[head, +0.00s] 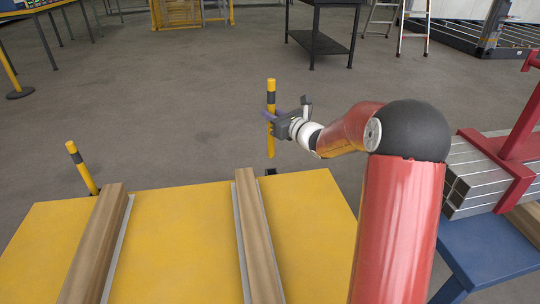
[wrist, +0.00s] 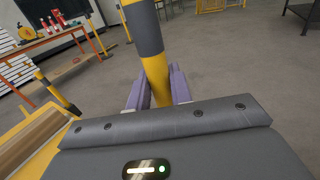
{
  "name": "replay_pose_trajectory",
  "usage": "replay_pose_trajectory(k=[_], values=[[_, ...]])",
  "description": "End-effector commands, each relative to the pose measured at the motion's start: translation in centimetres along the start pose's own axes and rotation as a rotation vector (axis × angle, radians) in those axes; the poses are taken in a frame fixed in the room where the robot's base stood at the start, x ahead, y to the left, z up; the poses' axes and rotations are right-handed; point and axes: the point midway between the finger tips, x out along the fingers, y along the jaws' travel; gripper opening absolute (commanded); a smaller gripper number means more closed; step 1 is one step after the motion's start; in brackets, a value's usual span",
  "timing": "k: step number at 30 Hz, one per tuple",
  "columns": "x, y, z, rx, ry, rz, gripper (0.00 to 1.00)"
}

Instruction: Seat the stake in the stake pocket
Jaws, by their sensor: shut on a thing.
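A yellow stake with black bands (head: 271,140) stands about upright at the far edge of the yellow deck (head: 185,222). My gripper (head: 270,116) is shut on its middle. In the wrist view the stake (wrist: 154,72) rises between the two purple fingers (wrist: 155,92). A small dark stake pocket (head: 271,171) shows at the deck's far edge, just below the stake's lower end in the head view. The stake's lower end looks clear of the pocket; the gap in depth is hard to judge. The wrist view hides the lower end and the pocket.
A second yellow and black stake (head: 81,167) stands tilted at the deck's far left. Two wooden beams (head: 258,235) lie along the deck. A blue stand (head: 485,250) with metal tubes (head: 470,175) is on the right. The floor beyond the deck is clear near the stake.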

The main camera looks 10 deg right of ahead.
Motion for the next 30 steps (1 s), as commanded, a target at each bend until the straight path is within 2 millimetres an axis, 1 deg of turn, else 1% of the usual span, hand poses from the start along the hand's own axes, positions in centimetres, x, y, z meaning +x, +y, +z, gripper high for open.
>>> replay_pose_trajectory(k=[1, 3, 6, 9, 12, 17, 24, 26, 30], values=[[0.1, 0.0, -1.5, 0.005, 0.000, 0.001, 0.00], [0.1, 0.0, -3.3, 0.004, 0.000, 0.001, 0.00], [0.1, 0.0, -5.7, 0.004, -0.001, 0.001, 0.00], [0.1, 0.0, -7.4, 0.002, -0.002, 0.000, 0.00], [0.1, 0.0, -8.4, 0.000, -0.003, 0.000, 0.00], [0.0, 0.0, -9.3, -0.001, -0.003, 0.001, 0.00], [0.0, 0.0, -12.7, 0.000, -0.003, 0.000, 0.00], [0.0, 0.0, -13.0, -0.001, -0.004, -0.001, 0.00], [0.0, 0.0, -13.0, -0.002, -0.005, 0.000, 0.00]])
